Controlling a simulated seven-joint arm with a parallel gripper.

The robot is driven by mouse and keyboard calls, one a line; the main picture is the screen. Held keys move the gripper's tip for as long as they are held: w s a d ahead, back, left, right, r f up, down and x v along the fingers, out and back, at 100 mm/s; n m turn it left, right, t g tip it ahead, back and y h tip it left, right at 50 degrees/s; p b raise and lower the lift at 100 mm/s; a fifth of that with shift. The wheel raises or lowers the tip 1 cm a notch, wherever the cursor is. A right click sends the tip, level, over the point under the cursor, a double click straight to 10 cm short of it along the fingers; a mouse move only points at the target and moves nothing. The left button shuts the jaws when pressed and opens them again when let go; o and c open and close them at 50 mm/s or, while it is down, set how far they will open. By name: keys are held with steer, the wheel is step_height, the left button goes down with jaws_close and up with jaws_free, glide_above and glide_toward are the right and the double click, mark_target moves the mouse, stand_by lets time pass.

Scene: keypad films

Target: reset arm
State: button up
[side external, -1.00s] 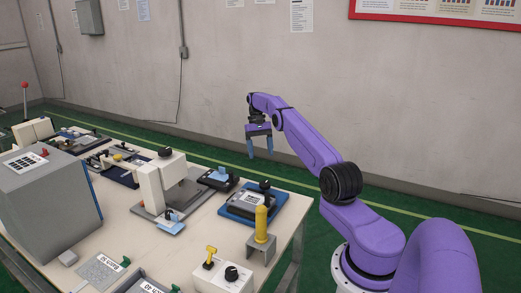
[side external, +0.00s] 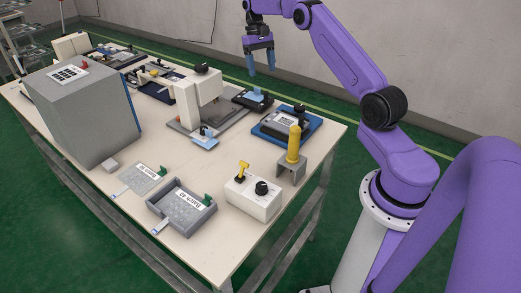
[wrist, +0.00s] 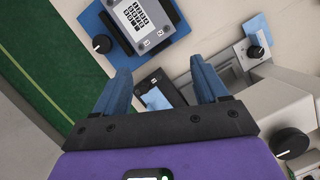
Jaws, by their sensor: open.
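My gripper (side external: 261,62) is open and empty, with two blue fingers pointing down, in the air above the far right part of the table. In the wrist view my gripper (wrist: 163,90) has its fingers wide apart with nothing held between them. Below it is a dark device (wrist: 149,83) with a light blue film piece, which also shows in the side external view (side external: 246,97). A blue-based fixture (side external: 270,128) with a keypad and black knob stands at the table's right; it also shows at the top of the wrist view (wrist: 98,22).
A beige press (side external: 190,104) stands mid-table, left of my gripper. A large grey box (side external: 85,112) is at the left. A yellow cylinder on a bracket (side external: 294,143), a white control box (side external: 252,198) and a grey tray (side external: 172,218) are near the front.

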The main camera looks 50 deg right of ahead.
steer(key=s+a+r+n+t+h, duration=0.1)
steer(key=s+a+r+n, duration=0.2)
steer(key=a, duration=0.8)
steer(key=s+a+r+n+h, duration=0.1)
steer(key=s+a+r+n, duration=0.15)
steer(key=a, duration=0.85)
steer(key=s+a+r+n+t, duration=0.15)
steer(key=s+a+n, duration=0.35)
steer(key=s+a, duration=0.65)
steer(key=s+d+f+n, duration=0.1)
steer(key=s+n, duration=0.2)
steer(key=s, duration=0.7)
steer(key=s+d+f+n, duration=0.2)
steer(key=s+n, duration=0.2)
steer(key=s, duration=0.7)
steer(key=shift+f+t+y, duration=0.2)
steer(key=shift+t+y, duration=0.2)
steer(key=shift+t, duration=0.05)
